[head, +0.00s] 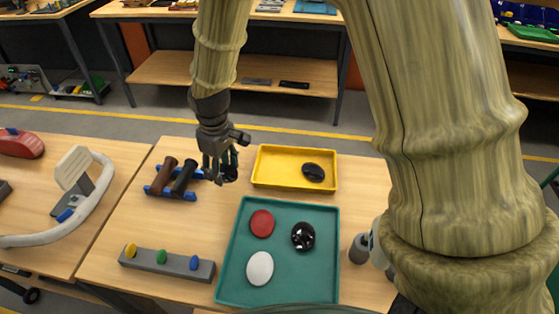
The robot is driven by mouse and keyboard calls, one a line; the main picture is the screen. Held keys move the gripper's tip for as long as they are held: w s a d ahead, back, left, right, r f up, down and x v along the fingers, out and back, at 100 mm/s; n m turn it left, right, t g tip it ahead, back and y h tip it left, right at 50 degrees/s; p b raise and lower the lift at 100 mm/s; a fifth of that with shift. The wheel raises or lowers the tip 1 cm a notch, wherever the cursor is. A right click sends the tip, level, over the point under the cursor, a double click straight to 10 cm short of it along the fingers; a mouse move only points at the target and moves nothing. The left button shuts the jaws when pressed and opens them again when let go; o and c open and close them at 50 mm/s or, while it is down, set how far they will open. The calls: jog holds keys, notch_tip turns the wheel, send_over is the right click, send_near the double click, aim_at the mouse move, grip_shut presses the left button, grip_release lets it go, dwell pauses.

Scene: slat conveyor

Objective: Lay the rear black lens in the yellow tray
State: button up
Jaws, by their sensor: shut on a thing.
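My gripper (220,172) is shut on a small dark rounded thing, which looks like a black lens (230,174), largely hidden by the fingers. It hangs left of the yellow tray (260,170), apart from it. Inside the yellow tray, toward its right side, lies a black oval lens (313,172). Another glossy black lens (303,236) lies in the green tray at its right side.
The green tray (286,293) also holds a red lens (262,223) and a white lens (260,268). A blue rack with dark rolls (180,180) stands just left of my gripper. A grey bar with coloured knobs (168,262) lies front left. A grey cylinder (359,249) stands right.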

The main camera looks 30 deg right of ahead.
jog(key=d, duration=0.1)
jog(key=s+d, duration=0.1)
jog(key=d+p, duration=0.1)
jog(key=shift+s+d+r, duration=0.2)
jog(key=shift+r, duration=0.15)
jog(key=p, duration=0.3)
send_over(275, 169)
jog(key=shift+s+a+f, duration=0.15)
jog(key=shift+a+f, duration=0.1)
jog(key=shift+f, duration=0.55)
jog(key=shift+d+f, duration=0.2)
jog(key=shift+d, duration=0.2)
jog(key=shift+f+p, duration=0.5)
notch_tip(275, 169, down, 2)
jog(key=shift+f+p, duration=0.1)
jog(key=shift+p, duration=0.35)
jog(key=shift+f, duration=0.15)
jog(key=o, duration=1)
jog(key=shift+c, duration=0.2)
